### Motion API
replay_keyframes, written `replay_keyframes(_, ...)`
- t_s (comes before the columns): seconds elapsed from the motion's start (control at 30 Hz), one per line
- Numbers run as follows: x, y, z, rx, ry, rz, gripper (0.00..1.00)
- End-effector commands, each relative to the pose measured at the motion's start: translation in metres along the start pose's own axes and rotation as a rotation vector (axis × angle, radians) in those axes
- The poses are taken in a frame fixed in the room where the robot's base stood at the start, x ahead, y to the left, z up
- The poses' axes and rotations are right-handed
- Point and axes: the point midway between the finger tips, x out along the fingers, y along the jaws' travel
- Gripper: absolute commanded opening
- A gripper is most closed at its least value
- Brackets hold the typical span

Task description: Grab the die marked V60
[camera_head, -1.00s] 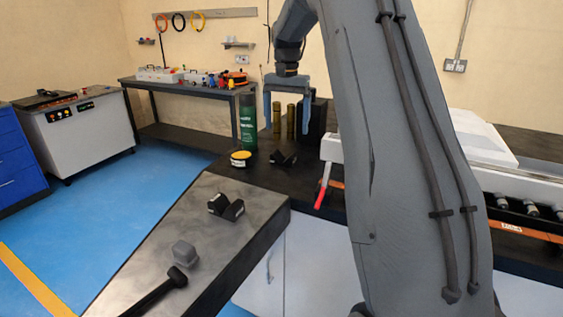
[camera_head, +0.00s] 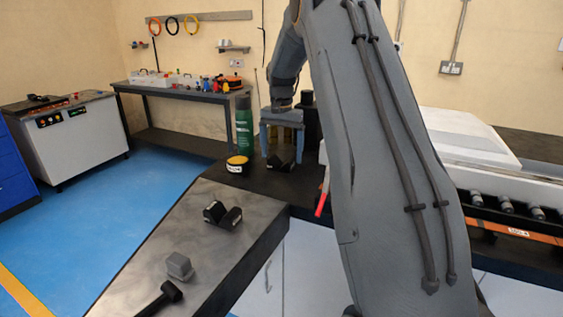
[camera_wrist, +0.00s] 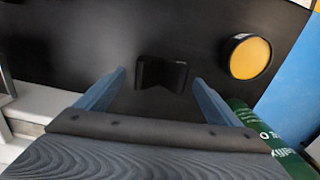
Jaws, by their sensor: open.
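A small black V-shaped die (camera_head: 281,164) lies on the dark bench top. It also shows in the wrist view (camera_wrist: 161,73), lying between the lines of my two fingers; its marking is too small to read. My gripper (camera_head: 282,152) is open and empty, pointing down above this die; its blue fingers also show in the wrist view (camera_wrist: 160,78). I cannot tell how much height is left between fingertips and die. A second black V-shaped die (camera_head: 222,214) sits on the nearer grey table; its label is unreadable.
A green can (camera_head: 244,124) and a yellow-topped round tin (camera_head: 237,163) stand left of my gripper. Brass cylinders behind it are partly hidden. A red handle (camera_head: 323,192) is to the right. A grey block (camera_head: 179,266) and a hammer (camera_head: 160,299) lie on the near table.

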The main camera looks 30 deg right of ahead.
Motion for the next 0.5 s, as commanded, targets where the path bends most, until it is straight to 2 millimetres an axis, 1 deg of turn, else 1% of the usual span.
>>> replay_keyframes(0.1, 0.0090, -0.0007, 0.0010, -0.001, 0.000, 0.000, 0.88)
replay_keyframes(0.33, 0.0113, -0.0016, 0.0011, -0.002, 0.000, 0.000, 0.88)
replay_keyframes(0.37, 0.0112, -0.0017, 0.0012, -0.002, 0.000, 0.000, 0.86)
replay_keyframes(0.5, 0.0110, -0.0019, 0.0012, -0.003, 0.000, 0.000, 0.62)
